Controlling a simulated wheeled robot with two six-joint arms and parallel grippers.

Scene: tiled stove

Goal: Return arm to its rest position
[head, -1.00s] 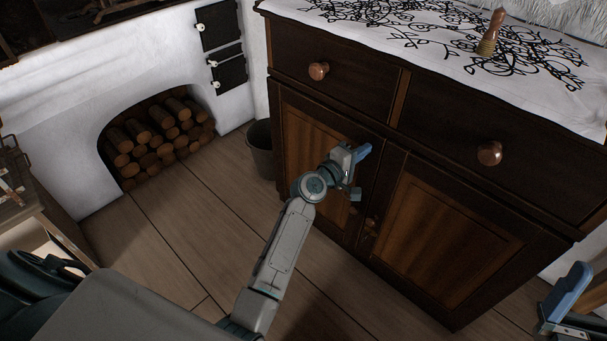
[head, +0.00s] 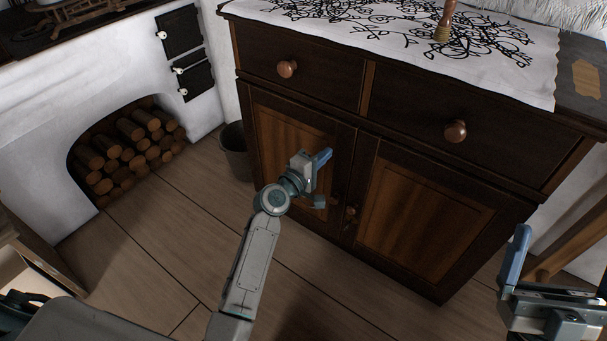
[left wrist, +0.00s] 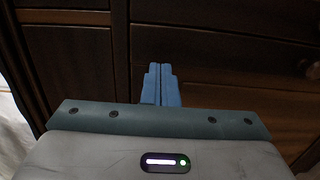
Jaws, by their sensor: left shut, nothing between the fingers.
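My left arm reaches up from the bottom of the head view. Its gripper (head: 322,158) is in front of the dark wooden cabinet's left door (head: 285,140). In the left wrist view the two blue fingers (left wrist: 161,82) lie side by side, shut with nothing between them. Dark cabinet wood fills the space beyond them. My right gripper (head: 517,252) shows only in part at the lower right edge. One blue finger points up and the other cannot be made out.
The cabinet has round drawer knobs (head: 456,131) and a patterned white cloth (head: 400,35) with a wooden-handled object (head: 445,20) on it. A dark bucket (head: 234,150) stands left of it. A white stove (head: 40,130) holds firewood (head: 125,150). Open floor (head: 165,240) lies at left.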

